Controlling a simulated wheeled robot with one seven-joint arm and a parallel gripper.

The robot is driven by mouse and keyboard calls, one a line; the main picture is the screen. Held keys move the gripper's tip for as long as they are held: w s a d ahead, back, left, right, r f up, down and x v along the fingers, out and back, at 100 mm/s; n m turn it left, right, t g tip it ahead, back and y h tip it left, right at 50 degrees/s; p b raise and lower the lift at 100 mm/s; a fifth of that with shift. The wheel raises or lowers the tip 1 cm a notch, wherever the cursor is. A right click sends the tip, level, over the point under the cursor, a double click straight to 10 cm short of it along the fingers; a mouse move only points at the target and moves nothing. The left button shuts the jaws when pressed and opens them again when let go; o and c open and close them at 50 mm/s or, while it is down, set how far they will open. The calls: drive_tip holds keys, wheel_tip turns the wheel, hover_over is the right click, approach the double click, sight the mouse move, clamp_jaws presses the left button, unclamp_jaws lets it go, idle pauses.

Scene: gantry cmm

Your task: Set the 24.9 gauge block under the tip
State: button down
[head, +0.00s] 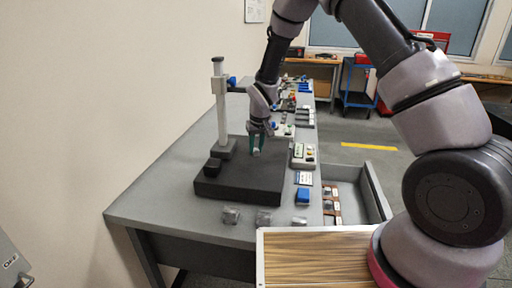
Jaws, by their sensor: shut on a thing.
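My gripper (257,149) is above the dark granite plate (240,190), pointing down, with teal-edged fingers. It is shut on a small pale grey block (257,143), probably a gauge block; no marking is readable on it. The gauge stand has a pale column (220,105) on a grey foot at the back left of the plate. A dark arm with a blue knob (232,81) reaches right from the column towards my wrist. The tip is hidden behind my arm or too small to make out. I cannot tell the gap between block and plate.
A black block (212,167) sits on the plate's left. Several small grey blocks, including one at the left (231,215), lie along the table's front.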

drive_tip(key=c, duration=0.6)
unclamp_jaws()
drive_tip(key=v, duration=1.1)
drive_tip(key=shift+f, duration=0.1)
